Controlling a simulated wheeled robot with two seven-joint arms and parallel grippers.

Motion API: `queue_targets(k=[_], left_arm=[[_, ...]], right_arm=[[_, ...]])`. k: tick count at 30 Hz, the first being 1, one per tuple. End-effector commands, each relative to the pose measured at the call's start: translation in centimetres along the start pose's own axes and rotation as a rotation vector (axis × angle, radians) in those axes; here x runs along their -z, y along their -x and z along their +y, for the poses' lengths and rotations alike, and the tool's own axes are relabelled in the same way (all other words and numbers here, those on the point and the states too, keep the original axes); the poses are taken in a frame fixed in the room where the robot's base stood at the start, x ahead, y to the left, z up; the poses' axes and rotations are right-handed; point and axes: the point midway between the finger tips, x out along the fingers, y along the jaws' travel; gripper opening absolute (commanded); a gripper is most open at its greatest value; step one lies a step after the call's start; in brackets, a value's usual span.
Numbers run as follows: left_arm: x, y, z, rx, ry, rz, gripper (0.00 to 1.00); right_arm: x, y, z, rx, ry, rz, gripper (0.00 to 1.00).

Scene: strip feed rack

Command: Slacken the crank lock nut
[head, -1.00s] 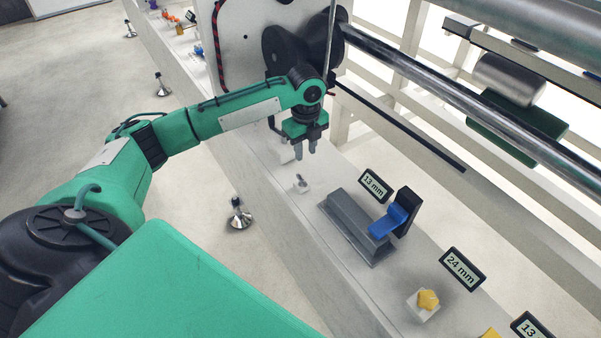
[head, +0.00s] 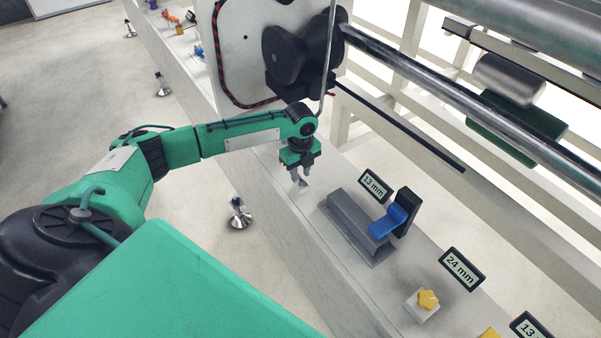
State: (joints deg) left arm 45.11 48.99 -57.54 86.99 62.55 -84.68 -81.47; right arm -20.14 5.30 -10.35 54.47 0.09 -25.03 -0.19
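My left gripper (head: 301,177) points down at a small white block (head: 304,187) on the pale bench. Its two fingers are a little apart, with their tips at the top of the block. The small grey piece on this block is mostly hidden by the fingers, and I cannot tell whether they touch it. I cannot tell for sure whether that piece is the crank lock nut. My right gripper is not in view.
Right of the gripper stand a grey rail block (head: 351,222), a blue lever piece (head: 390,221) and a "13 mm" display (head: 375,186). A yellow knob (head: 428,299) sits nearer, by a "24 mm" display (head: 462,269). Black rollers (head: 290,55) stand behind.

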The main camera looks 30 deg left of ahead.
Motion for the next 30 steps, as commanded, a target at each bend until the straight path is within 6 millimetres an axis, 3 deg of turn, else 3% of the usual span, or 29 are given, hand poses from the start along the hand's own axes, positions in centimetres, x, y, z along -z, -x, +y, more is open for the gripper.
queue_targets(k=[11, 12, 16, 17, 30], left_arm=[[0.03, -0.85, 0.01, 0.0, 0.0, 0.0, 0.29], [0.03, -0.85, 0.01, 0.0, 0.0, 0.0, 0.27], [0.03, -0.83, 0.01, 0.0, 0.0, 0.0, 0.02], [0.03, -0.83, 0.01, 0.0, 0.0, 0.0, 0.0], [0.06, -0.47, 0.04, -0.001, 0.057, 0.0, 0.0]], right_arm=[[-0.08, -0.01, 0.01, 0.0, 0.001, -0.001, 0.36], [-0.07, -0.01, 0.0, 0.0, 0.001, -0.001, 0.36], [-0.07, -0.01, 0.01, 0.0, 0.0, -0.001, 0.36], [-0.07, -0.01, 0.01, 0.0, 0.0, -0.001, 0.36], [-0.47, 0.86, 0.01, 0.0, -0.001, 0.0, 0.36]])
